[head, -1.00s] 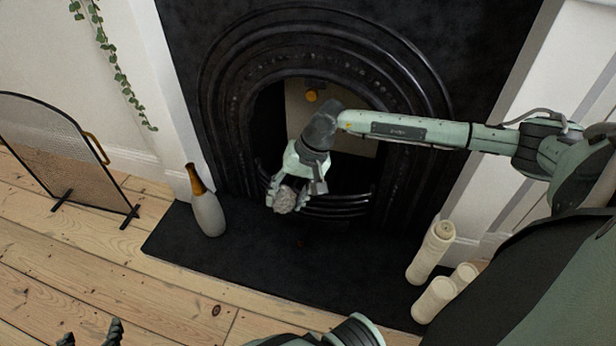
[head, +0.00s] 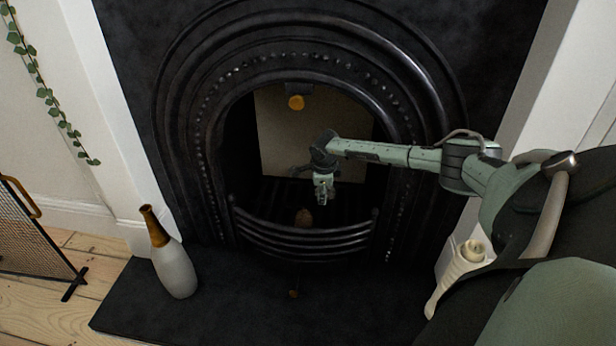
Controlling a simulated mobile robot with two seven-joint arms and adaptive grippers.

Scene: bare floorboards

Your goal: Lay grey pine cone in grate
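The grate (head: 300,238) has curved black front bars and sits low in the fireplace opening. My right gripper (head: 323,198) is inside the opening, above and behind the front bars, pointing down. I cannot make out its fingertips well enough to tell whether they are open or shut. The grey pine cone does not show clearly; it may be hidden by the gripper. My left gripper is out of view.
A grey-white bottle vase (head: 175,266) with a brown neck stands on the left of the black hearth (head: 230,305). Pale candles (head: 462,262) stand right, partly behind my arm. A mesh screen (head: 28,240) is far left.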

